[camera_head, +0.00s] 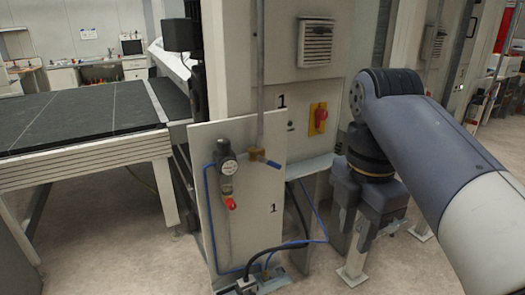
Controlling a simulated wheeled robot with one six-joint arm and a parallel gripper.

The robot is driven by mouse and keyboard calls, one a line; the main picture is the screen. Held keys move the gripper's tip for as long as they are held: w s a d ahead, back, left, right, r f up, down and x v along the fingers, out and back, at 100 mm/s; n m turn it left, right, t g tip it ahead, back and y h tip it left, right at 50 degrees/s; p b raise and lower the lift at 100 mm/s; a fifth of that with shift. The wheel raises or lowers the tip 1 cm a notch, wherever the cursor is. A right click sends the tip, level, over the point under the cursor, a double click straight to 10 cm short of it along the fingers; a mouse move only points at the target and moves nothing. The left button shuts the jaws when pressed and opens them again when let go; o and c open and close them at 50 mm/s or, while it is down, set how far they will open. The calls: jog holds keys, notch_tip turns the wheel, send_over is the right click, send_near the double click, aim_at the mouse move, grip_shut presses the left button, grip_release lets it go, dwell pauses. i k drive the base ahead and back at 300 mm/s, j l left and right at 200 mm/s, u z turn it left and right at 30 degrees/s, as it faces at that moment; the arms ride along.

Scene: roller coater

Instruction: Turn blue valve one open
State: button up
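The blue valve handle (265,160) sits on a brass valve body at the upper right of a pale upright panel marked 1. It slants down to the right from the brass body, under a vertical grey pipe. My gripper (354,232) hangs pointing down to the right of the panel, well apart from the valve. Its two fingers look spread, with nothing seen between them.
A round gauge (228,167) and a red-ended fitting (231,203) are on the same panel. Blue hoses run along it. Behind stands the machine cabinet with a red-and-yellow switch (318,118). A dark-topped conveyor table (70,120) is at left.

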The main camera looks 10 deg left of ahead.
aim_at(261, 159)
jog(key=i+j, duration=0.25)
jog(key=i, duration=0.15)
jog(key=i+j+u, duration=0.15)
jog(key=i, duration=0.3)
jog(key=i+j, duration=0.3)
jog(key=i+u, duration=0.05)
jog(key=i, duration=0.05)
